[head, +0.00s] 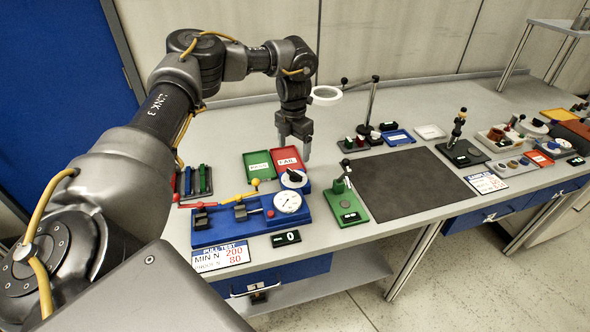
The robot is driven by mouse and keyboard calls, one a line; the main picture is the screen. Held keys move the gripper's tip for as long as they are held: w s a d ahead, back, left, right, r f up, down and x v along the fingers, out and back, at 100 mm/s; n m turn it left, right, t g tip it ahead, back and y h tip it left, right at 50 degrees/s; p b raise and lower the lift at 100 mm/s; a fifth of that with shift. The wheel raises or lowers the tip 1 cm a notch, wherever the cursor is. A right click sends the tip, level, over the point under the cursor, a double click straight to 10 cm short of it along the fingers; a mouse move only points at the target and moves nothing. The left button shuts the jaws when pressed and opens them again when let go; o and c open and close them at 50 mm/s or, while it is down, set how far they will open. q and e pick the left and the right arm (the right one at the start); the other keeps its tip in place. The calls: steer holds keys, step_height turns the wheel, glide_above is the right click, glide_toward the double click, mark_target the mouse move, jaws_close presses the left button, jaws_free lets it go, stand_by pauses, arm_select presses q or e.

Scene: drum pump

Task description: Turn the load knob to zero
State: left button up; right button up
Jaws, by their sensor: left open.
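The knob (293,177) is black on a round white dial and sits on the blue pull-test fixture (240,228), at its back right corner. The knob's pointer direction is too small to read surely. A white round gauge (287,202) stands just in front of it. My left gripper (294,147) points down with its fingers apart and empty. In the picture it is just above the knob and in front of the red tray, apart from the knob. My right gripper is not in view.
Green (258,166) and red (288,158) trays lie behind the knob. A green-based hand press (346,203) stands close on the right. A magnifier lamp (326,96) stands behind. The dark mat (400,185) is clear.

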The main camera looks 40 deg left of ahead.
mark_target(294, 172)
arm_select(q)
step_height(294, 172, down, 10)
steer(key=shift+w+r+p, duration=0.1)
steer(key=shift+r+p, duration=0.1)
steer(key=shift+p, duration=0.85)
steer(key=c, duration=1)
